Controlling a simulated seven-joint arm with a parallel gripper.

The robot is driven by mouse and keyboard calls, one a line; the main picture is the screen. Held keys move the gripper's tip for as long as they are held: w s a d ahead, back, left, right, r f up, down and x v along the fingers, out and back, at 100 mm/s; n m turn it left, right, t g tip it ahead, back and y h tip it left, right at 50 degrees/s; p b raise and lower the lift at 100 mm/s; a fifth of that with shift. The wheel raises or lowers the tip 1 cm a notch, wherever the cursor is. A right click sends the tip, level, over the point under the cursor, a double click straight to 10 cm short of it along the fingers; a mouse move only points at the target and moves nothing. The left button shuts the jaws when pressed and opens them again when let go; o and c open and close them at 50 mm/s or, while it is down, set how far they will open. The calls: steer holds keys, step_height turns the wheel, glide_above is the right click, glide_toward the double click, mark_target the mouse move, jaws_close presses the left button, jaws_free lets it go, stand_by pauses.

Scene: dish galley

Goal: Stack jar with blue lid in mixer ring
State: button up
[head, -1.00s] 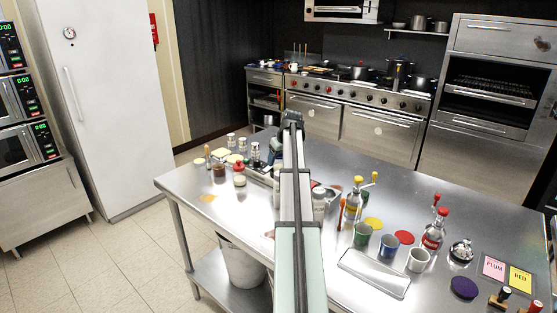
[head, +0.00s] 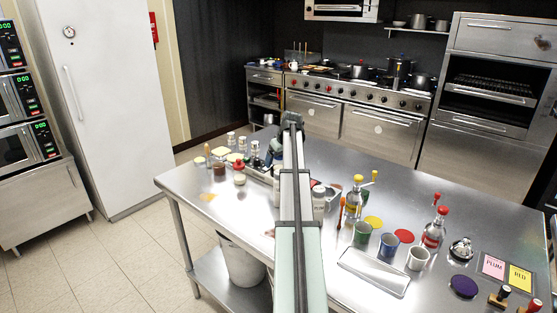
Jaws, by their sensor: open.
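My arm reaches from the bottom of the head view out over the steel table. My gripper (head: 268,152) is beyond its far end, a little left of the forearm, open, above the table's far-left part. It is small and dark here, and its fingertips are hard to make out. I cannot pick out a jar with a blue lid for certain; my arm hides part of the table. A red-lidded jar (head: 239,174) and a brown jar (head: 219,170) stand left of my gripper. I cannot identify the mixer ring.
Several shakers and pale pieces stand at the table's (head: 185,186) far left. Right of my arm are a yellow-topped bottle (head: 353,203), a green mug (head: 362,234), a blue mug (head: 388,245), a white mug (head: 418,258), a tray (head: 373,272) and a red-topped bottle (head: 433,234). The far-right tabletop is clearer.

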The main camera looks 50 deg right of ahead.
steer(key=shift+r, duration=0.15)
steer(key=shift+r, duration=0.35)
steer(key=v, duration=1.1)
steer(key=shift+s+r, duration=0.2)
steer(key=shift+r, duration=0.15)
steer(key=shift+w, duration=0.1)
